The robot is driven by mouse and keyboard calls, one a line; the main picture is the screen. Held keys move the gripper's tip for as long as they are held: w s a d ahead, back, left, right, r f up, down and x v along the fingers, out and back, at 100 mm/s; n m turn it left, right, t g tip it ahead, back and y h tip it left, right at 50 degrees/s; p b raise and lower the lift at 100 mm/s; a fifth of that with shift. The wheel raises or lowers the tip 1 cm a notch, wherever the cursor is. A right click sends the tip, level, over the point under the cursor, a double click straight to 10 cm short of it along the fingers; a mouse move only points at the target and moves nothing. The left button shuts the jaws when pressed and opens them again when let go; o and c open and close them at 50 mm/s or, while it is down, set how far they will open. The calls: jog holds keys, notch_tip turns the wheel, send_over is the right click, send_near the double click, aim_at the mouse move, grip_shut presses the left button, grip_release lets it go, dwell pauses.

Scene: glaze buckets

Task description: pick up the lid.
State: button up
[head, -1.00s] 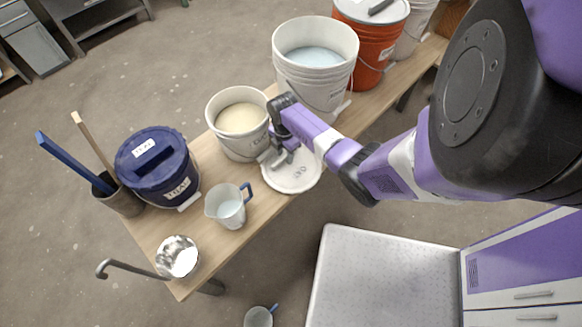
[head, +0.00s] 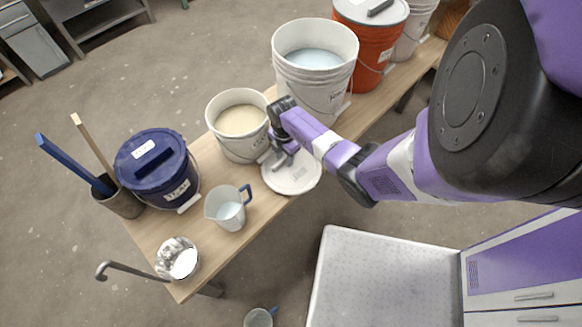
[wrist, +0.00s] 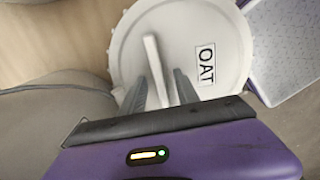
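The white round lid (head: 292,178) lies on the wooden table beside the bucket of cream glaze. In the wrist view the lid (wrist: 218,35) shows a raised bar handle (wrist: 152,55) and a label reading OAT. My gripper (head: 284,158) is over the lid in the head view. In the wrist view my gripper (wrist: 161,80) is open, with one dark finger on each side of the handle and gaps between. Whether the fingertips touch the lid's top cannot be told.
The cream glaze bucket (head: 238,140) stands close left of my gripper; a taller white bucket (head: 315,85) stands behind. The table's front edge is close to the lid.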

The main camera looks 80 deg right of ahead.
grip_shut()
jog(key=shift+r, duration=0.15)
